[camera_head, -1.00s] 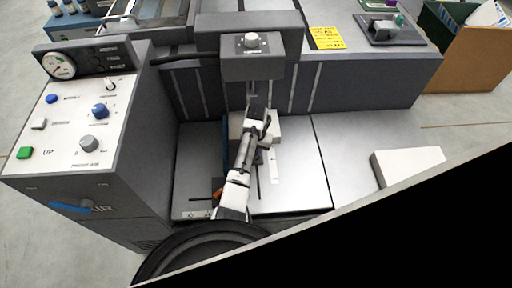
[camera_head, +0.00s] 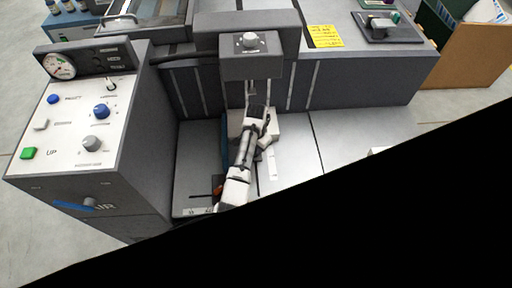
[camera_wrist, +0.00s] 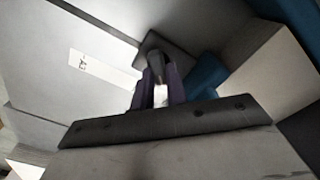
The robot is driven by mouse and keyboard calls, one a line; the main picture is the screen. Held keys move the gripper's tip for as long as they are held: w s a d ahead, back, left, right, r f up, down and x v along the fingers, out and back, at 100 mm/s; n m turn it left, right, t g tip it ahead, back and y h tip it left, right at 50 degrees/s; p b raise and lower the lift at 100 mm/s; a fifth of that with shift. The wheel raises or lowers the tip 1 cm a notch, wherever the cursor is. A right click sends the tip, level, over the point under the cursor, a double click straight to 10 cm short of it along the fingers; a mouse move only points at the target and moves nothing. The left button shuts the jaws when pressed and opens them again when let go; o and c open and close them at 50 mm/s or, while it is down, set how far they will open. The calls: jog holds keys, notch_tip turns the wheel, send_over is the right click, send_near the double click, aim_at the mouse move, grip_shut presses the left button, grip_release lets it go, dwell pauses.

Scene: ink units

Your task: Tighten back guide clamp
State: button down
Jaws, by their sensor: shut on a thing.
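In the wrist view, my gripper (camera_wrist: 159,94) is shut on a small dark clamp knob (camera_wrist: 155,48), which shows between and beyond the two purplish fingers. The knob stands against a grey block (camera_wrist: 180,62). A blue guide piece (camera_wrist: 206,78) lies just right of the fingers. In the head view, my white and black arm reaches over the metal bed, and its end is beside a white block (camera_head: 272,129). The blue guide (camera_head: 226,135) shows as a narrow strip left of the arm. The fingertips and knob are hidden in the head view.
A control panel (camera_head: 75,125) with a gauge, knobs and a green button stands at the left. A grey overhead housing (camera_head: 251,66) with a white knob hangs over the bed. The metal bed (camera_head: 335,145) is bare right of the arm. Black covers the lower right picture.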

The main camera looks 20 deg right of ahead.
jog(key=c, duration=1.4)
grip_release()
jog(key=shift+r, duration=0.1)
notch_tip(320, 180, up, 14)
jog(key=b, duration=0.1)
jog(key=shift+f, duration=0.25)
